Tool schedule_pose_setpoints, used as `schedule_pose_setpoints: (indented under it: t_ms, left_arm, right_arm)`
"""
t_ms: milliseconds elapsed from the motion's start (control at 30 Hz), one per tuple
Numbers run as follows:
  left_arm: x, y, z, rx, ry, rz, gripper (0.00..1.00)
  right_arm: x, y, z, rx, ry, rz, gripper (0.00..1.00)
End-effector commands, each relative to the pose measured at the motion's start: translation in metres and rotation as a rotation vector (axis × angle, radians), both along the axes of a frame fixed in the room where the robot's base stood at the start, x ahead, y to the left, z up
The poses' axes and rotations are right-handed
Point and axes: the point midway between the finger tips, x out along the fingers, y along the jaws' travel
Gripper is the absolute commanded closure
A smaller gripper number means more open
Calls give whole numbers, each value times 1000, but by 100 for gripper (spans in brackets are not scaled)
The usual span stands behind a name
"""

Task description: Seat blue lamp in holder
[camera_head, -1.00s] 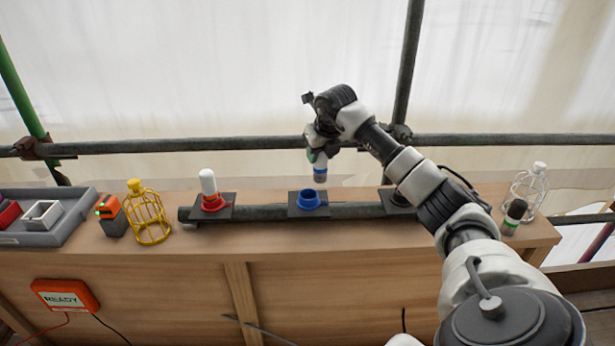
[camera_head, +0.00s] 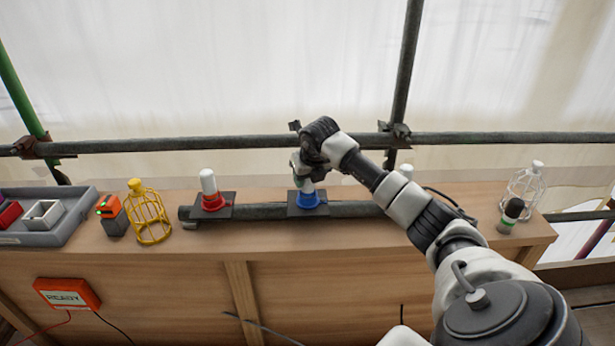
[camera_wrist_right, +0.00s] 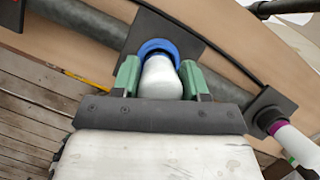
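The blue lamp (camera_wrist_right: 160,78) is a white-bodied bulb; its lower end is inside the ring of the blue holder (camera_wrist_right: 152,46) in the right wrist view. In the head view the holder (camera_head: 308,200) sits on a dark plate on the pipe, and the lamp's white part (camera_head: 308,187) shows just above it. My right gripper (camera_head: 307,180) is directly over the holder. Its green fingers (camera_wrist_right: 160,82) are on both sides of the lamp and appear to touch it. The lamp's base is hidden inside the holder. My left gripper is not in view.
A white lamp (camera_head: 208,182) stands in a red holder on the left. Another white lamp (camera_wrist_right: 296,146) with a purple band is on the right. Yellow cage (camera_head: 148,212), grey tray (camera_head: 60,232), white cage (camera_head: 525,190) and a dark-topped, green-banded lamp (camera_head: 511,214) stand on the bench.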

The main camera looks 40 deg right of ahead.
Motion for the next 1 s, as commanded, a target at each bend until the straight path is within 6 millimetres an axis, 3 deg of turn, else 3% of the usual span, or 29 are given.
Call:
schedule_pose_setpoints:
  t_ms: [33,133,467,567,1000]
  left_arm:
    - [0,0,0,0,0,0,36]
    - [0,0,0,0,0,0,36]
    - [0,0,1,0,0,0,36]
    - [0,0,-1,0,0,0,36]
    - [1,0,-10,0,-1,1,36]
  right_arm:
    - [0,0,0,0,1,0,49]
    - [0,0,0,0,1,0,35]
    - [-1,0,4,0,-1,0,35]
    - [-5,1,15,-1,-3,0,35]
    - [-37,12,96,-1,-2,0,35]
